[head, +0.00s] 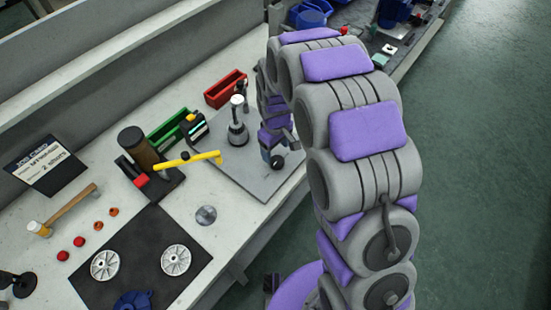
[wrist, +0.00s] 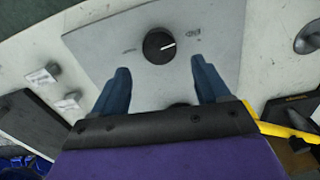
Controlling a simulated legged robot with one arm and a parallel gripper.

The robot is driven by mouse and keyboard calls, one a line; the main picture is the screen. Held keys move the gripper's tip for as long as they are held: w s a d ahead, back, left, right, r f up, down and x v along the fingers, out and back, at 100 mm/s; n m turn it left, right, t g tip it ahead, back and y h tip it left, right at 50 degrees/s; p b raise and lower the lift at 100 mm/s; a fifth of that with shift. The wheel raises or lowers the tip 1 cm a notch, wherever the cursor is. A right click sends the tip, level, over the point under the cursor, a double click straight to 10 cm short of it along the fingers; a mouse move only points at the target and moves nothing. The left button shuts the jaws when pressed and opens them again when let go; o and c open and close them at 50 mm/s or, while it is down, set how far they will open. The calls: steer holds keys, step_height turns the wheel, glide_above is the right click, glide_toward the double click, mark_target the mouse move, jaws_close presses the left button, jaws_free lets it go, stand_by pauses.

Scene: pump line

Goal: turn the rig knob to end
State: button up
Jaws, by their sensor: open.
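The rig knob is a round black knob (wrist: 159,46) with a white pointer line, on a light grey plate (wrist: 105,35). In the wrist view its line points right and slightly up, towards a small dark marking on the plate. Another faint marking lies to its left. My gripper (wrist: 162,76) is open, its two blue fingers apart. The knob shows ahead of the gap between the fingertips, with no visible contact. In the head view my arm covers part of the plate (head: 262,186), and my gripper is low over its right side.
A grey post with a white top (head: 238,130) stands on the plate. A yellow lever (head: 190,160) reaches over the bench left of the plate. Red (head: 225,90) and green (head: 168,130) bins stand behind. Discs lie on a black mat (head: 140,255) at front left.

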mark_target(276, 159)
steer(key=shift+f+b, duration=0.5)
steer(key=shift+f, duration=2.2)
steer(key=shift+c, duration=0.2)
steer(key=c, duration=1)
steer(key=shift+s+r+m+p, duration=0.1)
steer(key=shift+r+m+p, duration=0.05)
steer(key=shift+m+p, duration=0.35)
steer(key=shift+m, duration=0.3)
steer(key=o, duration=1)
steer(key=shift+o, duration=0.2)
